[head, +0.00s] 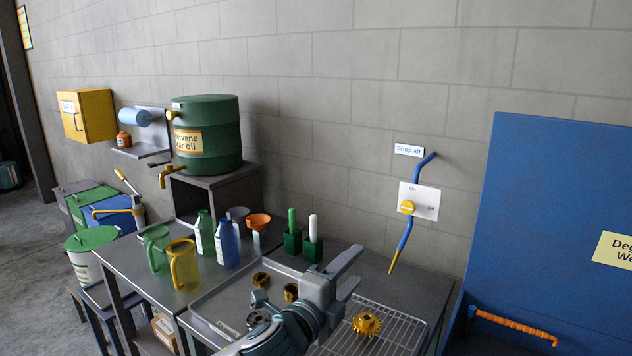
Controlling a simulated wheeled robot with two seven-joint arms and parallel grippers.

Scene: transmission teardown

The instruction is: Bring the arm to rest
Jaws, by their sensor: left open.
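My left arm (285,328) comes in from the bottom of the head view. Its gripper (354,266) is above the metal bench, with its two grey fingers apart and nothing between them. The gripper is in front of the bench's back part, between the tray of brass-coloured parts and the wire rack. My arm hides part of the tray and the rack's left edge. My right gripper is not in view.
A golden gear (366,324) sits on the wire rack (398,338). Brass parts (261,280) lie in the tray (212,304). Jugs (183,266), bottles (227,243) and two brush holders (312,248) stand behind. A blue panel (560,200) rises at right.

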